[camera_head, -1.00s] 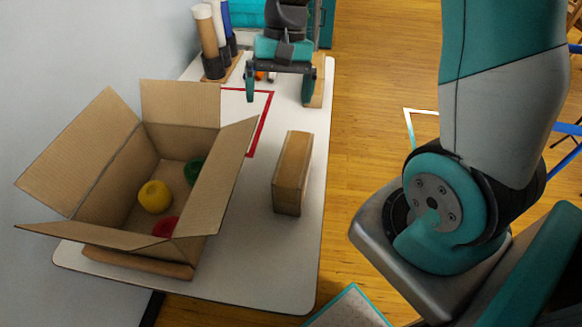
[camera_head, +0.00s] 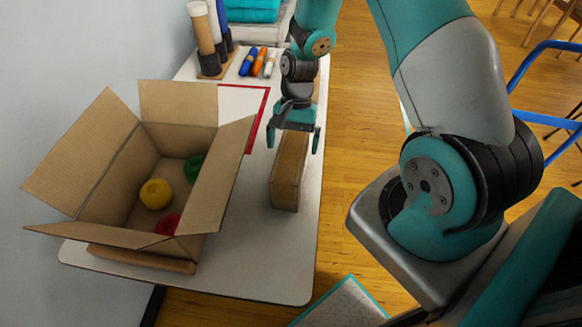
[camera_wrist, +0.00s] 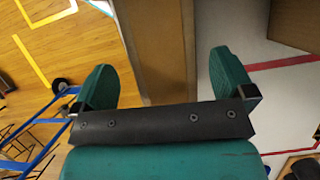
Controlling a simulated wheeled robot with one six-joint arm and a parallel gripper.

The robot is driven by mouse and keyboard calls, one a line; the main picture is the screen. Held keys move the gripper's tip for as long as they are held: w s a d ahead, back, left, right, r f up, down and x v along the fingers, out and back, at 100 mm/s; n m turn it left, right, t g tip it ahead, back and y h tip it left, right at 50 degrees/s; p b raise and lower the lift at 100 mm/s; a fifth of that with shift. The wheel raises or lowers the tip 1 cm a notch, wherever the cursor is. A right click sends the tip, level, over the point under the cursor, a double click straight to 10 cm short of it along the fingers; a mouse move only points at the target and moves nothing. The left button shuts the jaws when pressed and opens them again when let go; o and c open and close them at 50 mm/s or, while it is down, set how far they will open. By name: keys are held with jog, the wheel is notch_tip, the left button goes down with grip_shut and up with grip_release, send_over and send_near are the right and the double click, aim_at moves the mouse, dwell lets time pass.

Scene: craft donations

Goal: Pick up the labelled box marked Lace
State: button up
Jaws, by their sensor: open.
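A narrow brown box (camera_head: 288,175) stands on the white table near its right edge. No label on it can be read, so I cannot tell whether it is marked Lace. My gripper (camera_head: 294,139) is open and empty over the far end of this box. In the wrist view the brown box (camera_wrist: 158,35) runs between my open fingers, and my gripper (camera_wrist: 166,75) seems to straddle it; I cannot tell the height gap. A second brown box (camera_head: 317,90) is mostly hidden behind my arm.
An open cardboard carton (camera_head: 110,195) with yellow, red and green round items stands left on the table (camera_head: 255,265). Markers (camera_head: 258,62), upright tubes (camera_head: 207,38) and teal stacked items (camera_head: 252,10) are at the back. The wooden floor (camera_head: 360,130) lies right of the table.

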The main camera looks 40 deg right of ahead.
aim_at(291, 153)
jog(key=p+x, duration=0.1)
jog(key=x, duration=0.3)
jog(key=shift+a+f, duration=0.1)
jog(key=shift+a, duration=0.05)
jog(key=shift+s+a+f, duration=0.1)
jog(key=shift+s+f, duration=0.05)
jog(key=shift+f, duration=0.35)
jog(key=shift+f, duration=0.25)
jog(key=c, duration=1.1)
jog(key=shift+r, duration=0.1)
jog(key=shift+c, duration=0.2)
